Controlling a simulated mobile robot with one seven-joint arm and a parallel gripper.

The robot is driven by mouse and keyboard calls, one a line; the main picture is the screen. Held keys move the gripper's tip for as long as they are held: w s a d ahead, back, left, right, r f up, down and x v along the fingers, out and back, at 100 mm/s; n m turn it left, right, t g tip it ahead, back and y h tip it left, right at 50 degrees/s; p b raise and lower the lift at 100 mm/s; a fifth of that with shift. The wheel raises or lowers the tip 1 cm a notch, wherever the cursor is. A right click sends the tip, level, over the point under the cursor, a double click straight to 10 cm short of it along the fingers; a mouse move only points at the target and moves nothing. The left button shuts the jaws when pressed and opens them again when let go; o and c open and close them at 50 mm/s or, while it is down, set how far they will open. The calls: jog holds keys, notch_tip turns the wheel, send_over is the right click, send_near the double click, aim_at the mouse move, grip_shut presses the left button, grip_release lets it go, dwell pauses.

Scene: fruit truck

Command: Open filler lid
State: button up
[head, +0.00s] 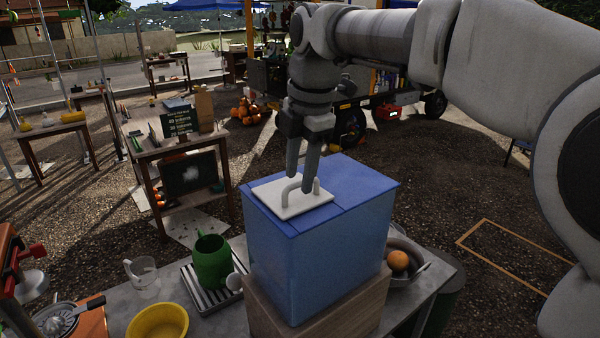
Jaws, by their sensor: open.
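The filler is a blue box (318,250) on a wooden block on the metal counter. Its lid is a white square plate (268,196) with a raised white handle (286,192), lying flat on the left part of the blue top. My gripper (302,180) points down over the lid from above, its two fingers apart at the handle. The fingers overlap the handle in this view; I cannot tell whether they touch it.
On the counter (190,308) stand a green pitcher (211,262) on a drip tray, a clear cup (142,272), a yellow bowl (157,321) and a juicer (68,318). An orange (398,260) lies in a metal bowl right of the box. A wooden stand is behind left.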

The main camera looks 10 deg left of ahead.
jog(key=shift+f, duration=0.15)
grip_shut()
dwell(1.4)
